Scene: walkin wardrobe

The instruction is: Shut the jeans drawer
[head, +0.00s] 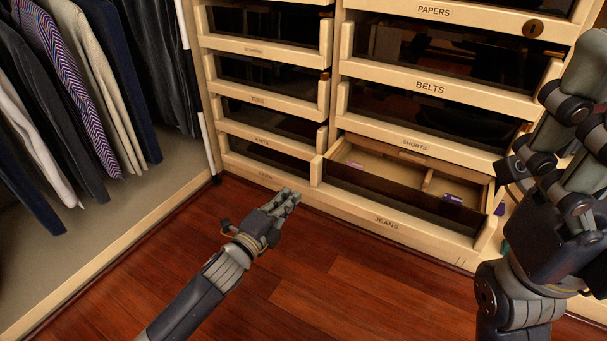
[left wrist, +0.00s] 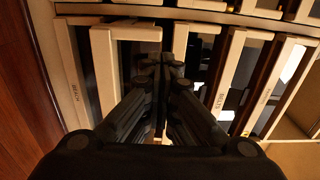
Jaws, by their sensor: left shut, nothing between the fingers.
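The jeans drawer (head: 400,228) is the bottom drawer of the right column in the head view. It is pulled out, with its pale, divided inside showing behind a dark front panel and a pale labelled rail. My left gripper (head: 293,195) is shut and empty, low over the floor to the left of the drawer front and apart from it. Its closed fingers (left wrist: 160,68) also show in the left wrist view, pointing at the drawer fronts. My right gripper (head: 585,95) is large and close at the right edge, partly cut off; its finger state is unclear.
The shorts drawer (head: 415,145) is above the jeans drawer, with the belts drawer (head: 430,87) higher up. A left column of drawers (head: 258,97) stands beside them. Clothes (head: 80,90) hang at the left. The wooden floor (head: 330,285) in front is clear.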

